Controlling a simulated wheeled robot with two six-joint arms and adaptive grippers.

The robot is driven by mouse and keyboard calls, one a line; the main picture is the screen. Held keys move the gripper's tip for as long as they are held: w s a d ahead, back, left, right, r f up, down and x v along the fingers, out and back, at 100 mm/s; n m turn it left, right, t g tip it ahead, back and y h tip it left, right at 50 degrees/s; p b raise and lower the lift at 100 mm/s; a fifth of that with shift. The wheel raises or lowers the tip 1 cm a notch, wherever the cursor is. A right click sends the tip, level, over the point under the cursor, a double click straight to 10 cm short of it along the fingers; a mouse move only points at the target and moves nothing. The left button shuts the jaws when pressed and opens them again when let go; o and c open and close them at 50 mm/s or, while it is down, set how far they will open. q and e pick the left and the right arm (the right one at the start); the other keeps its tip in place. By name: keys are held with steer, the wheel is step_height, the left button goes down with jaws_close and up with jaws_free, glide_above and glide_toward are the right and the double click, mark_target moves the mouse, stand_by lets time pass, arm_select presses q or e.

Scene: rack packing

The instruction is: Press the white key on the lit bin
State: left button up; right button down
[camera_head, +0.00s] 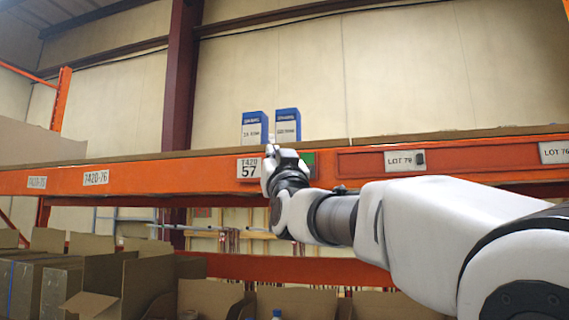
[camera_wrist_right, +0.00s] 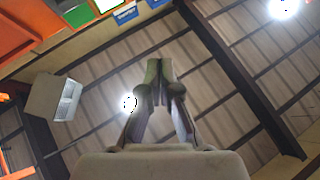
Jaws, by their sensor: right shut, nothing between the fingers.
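My right gripper (camera_head: 271,146) is in front of the orange shelf beam, close to the label ending in 57 (camera_head: 249,168). In the wrist view its fingers (camera_wrist_right: 158,68) are together with nothing between them. A green panel (camera_head: 308,159) on the beam is partly hidden behind my right wrist. The wrist view shows green (camera_wrist_right: 78,14) at the upper left, with a bright white patch (camera_wrist_right: 107,4) beside it, cut by the frame edge. I cannot make out a separate white key. My left gripper is not in view.
Two blue-and-white boxes (camera_head: 254,127) (camera_head: 287,125) stand on the shelf above the beam (camera_head: 140,175). A LOT 76 label (camera_head: 404,160) is to the right. Open cardboard boxes (camera_head: 210,297) fill the lower level. My right arm spans the lower right.

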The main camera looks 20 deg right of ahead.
steer(key=w+d+p, duration=0.3)
steer(key=w+d, duration=0.2)
steer(key=w, duration=0.2)
steer(key=shift+w, duration=0.25)
stand_by(0.3)
steer(key=shift+f, duration=0.1)
stand_by(1.1)
steer(key=shift+w+d, duration=0.25)
